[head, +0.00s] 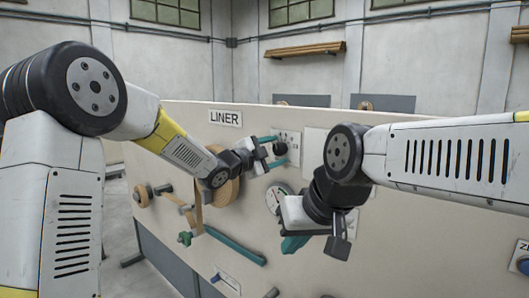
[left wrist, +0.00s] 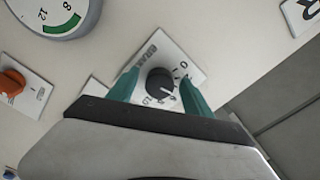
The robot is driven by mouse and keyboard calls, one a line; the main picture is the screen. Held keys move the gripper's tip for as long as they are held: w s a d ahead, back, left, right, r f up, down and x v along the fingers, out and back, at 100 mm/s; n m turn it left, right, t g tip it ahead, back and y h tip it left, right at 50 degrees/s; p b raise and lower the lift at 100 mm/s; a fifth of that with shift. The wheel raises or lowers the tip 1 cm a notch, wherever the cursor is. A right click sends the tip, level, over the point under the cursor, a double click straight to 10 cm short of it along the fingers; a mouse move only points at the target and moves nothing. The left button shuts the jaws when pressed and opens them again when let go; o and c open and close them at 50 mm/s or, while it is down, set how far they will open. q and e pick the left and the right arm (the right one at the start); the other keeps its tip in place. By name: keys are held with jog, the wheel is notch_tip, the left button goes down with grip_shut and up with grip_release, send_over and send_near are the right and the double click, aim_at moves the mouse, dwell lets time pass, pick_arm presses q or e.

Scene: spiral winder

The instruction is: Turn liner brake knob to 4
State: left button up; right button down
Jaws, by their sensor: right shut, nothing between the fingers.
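The brake knob (left wrist: 161,82) is dark and round, on a white plate (left wrist: 190,68) lettered "BRAKE" in the left wrist view. Its scale is partly covered by my fingers, and I cannot read its setting. My left gripper (left wrist: 158,92) is open, with one teal finger on each side of the knob; a gap shows on both sides. In the head view my left gripper (head: 276,151) is at the panel, right of the "LINER" sign (head: 225,118). My right gripper (head: 294,243) is shut and empty, lower right in front of the panel.
The beige panel (head: 180,120) carries a round gauge (head: 273,199), also in the left wrist view (left wrist: 62,14). An orange knob (left wrist: 13,82) is left of the brake plate. A wooden roll (head: 226,188) and a long green bar (head: 235,246) stick out lower left.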

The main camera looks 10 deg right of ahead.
pick_arm(q)
jog(key=v, duration=0.7)
jog(key=shift+s+a, duration=0.25)
jog(key=shift+a, duration=0.1)
jog(key=s+a+f+n+y, duration=0.1)
jog(key=s+a+n+y, duration=0.1)
jog(key=a+n+y, duration=0.35)
jog(key=s+a+n+t+y, duration=0.1)
jog(key=s+a+n+y, duration=0.15)
jog(key=a, duration=0.65)
jog(key=s+a+f+n+y, duration=0.1)
jog(key=s+a+n+y, duration=0.2)
jog(key=a+n, duration=0.3)
jog(key=s+a+f+n+g, duration=0.2)
jog(key=s, duration=0.5)
jog(key=s+a+f+n+g, duration=0.2)
jog(key=s+f+n, duration=0.1)
jog(key=s, duration=0.4)
jog(key=s+a+f+n+g+y, duration=0.1)
jog(key=s+a+f+n, duration=0.1)
jog(key=s, duration=0.5)
jog(key=shift+f+n+g, duration=0.2)
jog(key=shift+n+g, duration=0.2)
